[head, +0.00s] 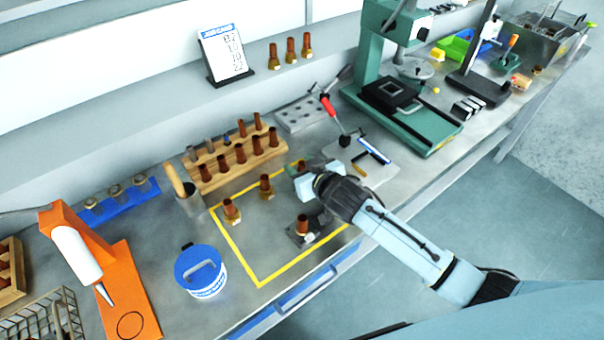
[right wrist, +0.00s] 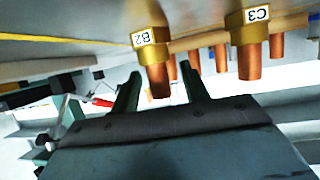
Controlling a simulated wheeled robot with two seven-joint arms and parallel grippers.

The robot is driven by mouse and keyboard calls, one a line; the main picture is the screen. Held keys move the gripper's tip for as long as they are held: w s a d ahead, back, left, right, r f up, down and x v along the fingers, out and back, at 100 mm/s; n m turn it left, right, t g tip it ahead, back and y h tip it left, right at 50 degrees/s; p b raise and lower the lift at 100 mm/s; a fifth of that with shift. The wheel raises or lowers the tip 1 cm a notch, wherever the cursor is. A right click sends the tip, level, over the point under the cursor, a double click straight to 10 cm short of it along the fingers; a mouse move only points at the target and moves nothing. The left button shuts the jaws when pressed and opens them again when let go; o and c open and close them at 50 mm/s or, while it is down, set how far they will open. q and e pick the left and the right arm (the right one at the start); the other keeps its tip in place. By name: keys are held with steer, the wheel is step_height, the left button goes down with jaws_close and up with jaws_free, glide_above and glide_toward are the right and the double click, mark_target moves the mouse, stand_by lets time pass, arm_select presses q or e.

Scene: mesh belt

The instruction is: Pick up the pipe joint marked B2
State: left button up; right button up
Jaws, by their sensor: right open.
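The pipe joint marked B2 (right wrist: 152,50) has a brass collar with a white label and a copper tube; it hangs inverted in the right wrist view. In the head view it appears to be the joint (head: 266,187) standing inside the yellow outline, its label unreadable there. My right gripper (head: 299,178) is open to its right; in the right wrist view the fingers (right wrist: 160,72) line up on either side of B2, with no clear contact. A joint marked C3 (right wrist: 251,40) stands beside it, seemingly the near-left one (head: 231,210). My left gripper is not in view.
Another joint (head: 303,225) stands on a dark block near the front edge. A wooden rack (head: 208,183) of joints lies behind the yellow outline (head: 236,257). A blue-lidded tub (head: 200,272) stands front left; a green press (head: 415,120) stands back right.

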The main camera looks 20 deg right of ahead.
jaws_close()
stand_by(0.3)
